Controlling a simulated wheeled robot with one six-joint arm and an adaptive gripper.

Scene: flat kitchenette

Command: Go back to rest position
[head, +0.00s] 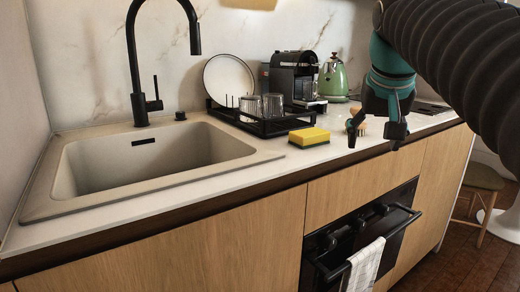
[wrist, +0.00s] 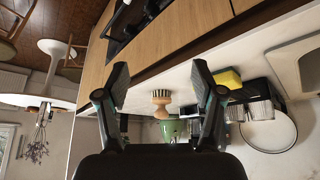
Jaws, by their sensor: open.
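My gripper (head: 376,132) hangs in front of the counter's right part in the head view, its fingers pointing down. In the wrist view my gripper (wrist: 160,85) shows its two fingers wide apart with nothing held between them. A wooden brush (head: 357,122) stands on the counter behind the fingers, partly hidden by them. In the wrist view the brush (wrist: 161,98) appears between the fingers but farther off, apart from them.
A yellow sponge (head: 309,137) lies near the counter's front edge. Behind it are a black dish rack (head: 262,127) with glasses and a plate, a coffee machine (head: 296,78) and a green kettle (head: 333,78). The sink (head: 150,160) is at left. A towel (head: 364,266) hangs on the oven handle.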

